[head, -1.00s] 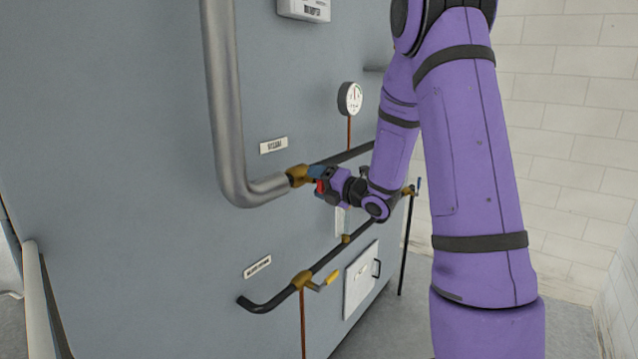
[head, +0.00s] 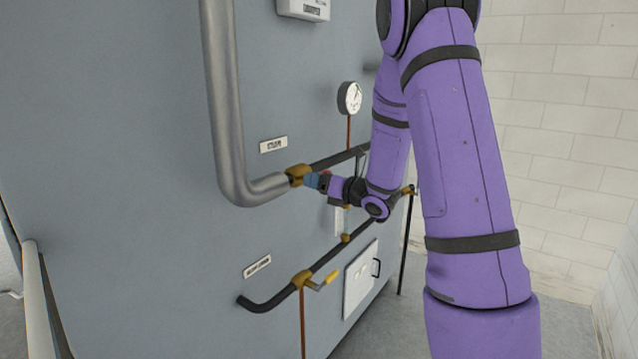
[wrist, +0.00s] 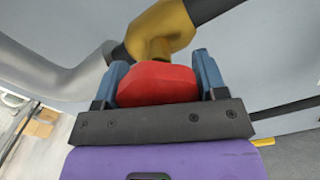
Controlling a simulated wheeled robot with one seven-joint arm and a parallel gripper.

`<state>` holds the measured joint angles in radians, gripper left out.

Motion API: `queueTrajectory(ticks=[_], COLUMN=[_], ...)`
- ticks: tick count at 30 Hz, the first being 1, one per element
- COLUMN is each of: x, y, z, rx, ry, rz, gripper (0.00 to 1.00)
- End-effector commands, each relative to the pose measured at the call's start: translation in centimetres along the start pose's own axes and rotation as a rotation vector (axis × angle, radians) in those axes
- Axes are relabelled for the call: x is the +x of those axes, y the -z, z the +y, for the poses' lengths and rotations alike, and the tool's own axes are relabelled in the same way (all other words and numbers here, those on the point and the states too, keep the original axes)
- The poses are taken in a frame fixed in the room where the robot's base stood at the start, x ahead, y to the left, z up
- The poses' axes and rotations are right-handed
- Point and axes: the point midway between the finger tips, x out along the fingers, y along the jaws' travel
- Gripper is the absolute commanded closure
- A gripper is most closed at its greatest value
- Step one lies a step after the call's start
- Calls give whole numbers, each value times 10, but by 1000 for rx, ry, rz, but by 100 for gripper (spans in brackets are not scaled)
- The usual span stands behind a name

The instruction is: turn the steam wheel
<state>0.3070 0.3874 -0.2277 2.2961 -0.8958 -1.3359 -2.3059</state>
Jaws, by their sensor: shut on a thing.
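The steam wheel is a red handwheel (wrist: 157,84) on a brass valve body (wrist: 163,32) in the wrist view. My gripper (wrist: 160,85) has its two blue fingers on either side of the red wheel, shut on it. In the head view the brass valve (head: 297,175) sits at the end of the thick silver pipe, under a small label plate (head: 273,145). My gripper (head: 314,180) reaches it from the right, and only a little red shows there. Most of the wheel is hidden by the gripper in the head view.
The silver pipe (head: 226,120) runs down the grey washer wall (head: 120,150). A round gauge (head: 350,98) is above right. A lower black pipe (head: 325,257) carries a brass valve with a yellow lever (head: 327,280). A white hatch (head: 360,280) is below right.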

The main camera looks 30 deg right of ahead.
Motion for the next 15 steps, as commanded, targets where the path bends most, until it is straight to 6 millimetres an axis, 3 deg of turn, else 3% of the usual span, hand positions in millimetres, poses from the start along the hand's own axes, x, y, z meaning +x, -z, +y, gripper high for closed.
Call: queueTrajectory(ticks=[15], x=[-1], y=[2], z=[-1], rx=[-34], ry=[2], rz=[5], gripper=[59])
